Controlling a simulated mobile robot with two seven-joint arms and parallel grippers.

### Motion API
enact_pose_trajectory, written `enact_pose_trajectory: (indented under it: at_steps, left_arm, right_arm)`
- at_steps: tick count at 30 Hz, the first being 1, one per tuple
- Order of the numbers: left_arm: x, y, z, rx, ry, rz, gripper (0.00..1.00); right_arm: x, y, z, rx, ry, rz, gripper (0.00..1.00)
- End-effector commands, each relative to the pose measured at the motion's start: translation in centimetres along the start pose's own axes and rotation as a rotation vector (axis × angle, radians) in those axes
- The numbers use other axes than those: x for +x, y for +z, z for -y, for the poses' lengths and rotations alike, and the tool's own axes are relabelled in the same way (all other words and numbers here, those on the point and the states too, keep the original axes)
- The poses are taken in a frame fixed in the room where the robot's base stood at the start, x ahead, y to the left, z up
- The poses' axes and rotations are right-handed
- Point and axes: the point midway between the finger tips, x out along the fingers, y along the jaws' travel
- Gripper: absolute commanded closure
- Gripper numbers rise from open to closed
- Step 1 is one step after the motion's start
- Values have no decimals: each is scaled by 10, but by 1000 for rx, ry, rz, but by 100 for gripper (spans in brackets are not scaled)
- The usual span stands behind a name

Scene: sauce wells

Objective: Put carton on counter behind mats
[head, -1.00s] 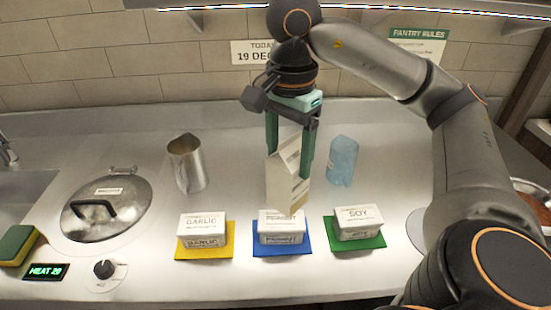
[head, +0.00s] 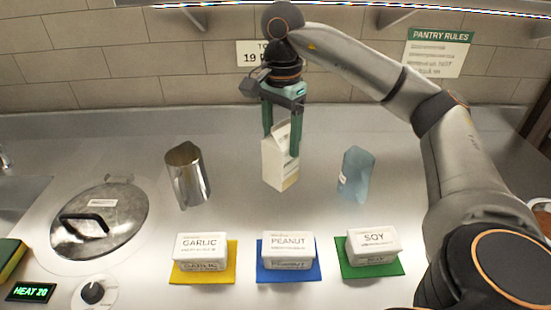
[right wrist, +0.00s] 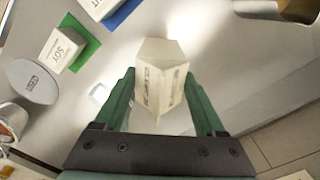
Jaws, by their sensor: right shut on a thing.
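A white and tan carton (head: 279,165) is upright in the head view, between the metal pitcher and the blue cup, behind the mats. My right gripper (head: 282,140) is shut on its upper part from above. In the right wrist view the carton (right wrist: 161,85) sits between the green fingers (right wrist: 162,100). I cannot tell whether its base touches the counter (head: 100,140). A yellow mat (head: 229,276), a blue mat (head: 288,275) and a green mat (head: 369,270) lie in a row at the front, each under a white tub. My left gripper is not in view.
The metal pitcher (head: 187,175) stands left of the carton and the blue translucent cup (head: 355,172) right of it. The tubs read garlic (head: 202,247), peanut (head: 289,247) and soy (head: 373,243). A lidded pot (head: 100,220) is at left. Counter behind the carton is clear.

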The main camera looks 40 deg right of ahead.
Motion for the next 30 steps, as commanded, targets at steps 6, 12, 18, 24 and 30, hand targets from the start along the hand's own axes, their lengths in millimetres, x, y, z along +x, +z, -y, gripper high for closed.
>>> enact_pose_trajectory:
  at_steps: [6,12,18,24,30]
  left_arm:
    - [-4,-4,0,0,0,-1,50]
    - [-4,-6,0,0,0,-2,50]
    - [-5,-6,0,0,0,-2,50]
    - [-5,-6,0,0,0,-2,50]
    - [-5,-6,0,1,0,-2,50]
  right_arm:
    - [35,-16,26,1,0,2,100]
    - [48,-21,35,0,-2,2,100]
    - [74,-25,41,0,0,0,100]
    - [88,-25,41,-1,-3,1,100]
    - [87,-25,41,0,-4,1,100]
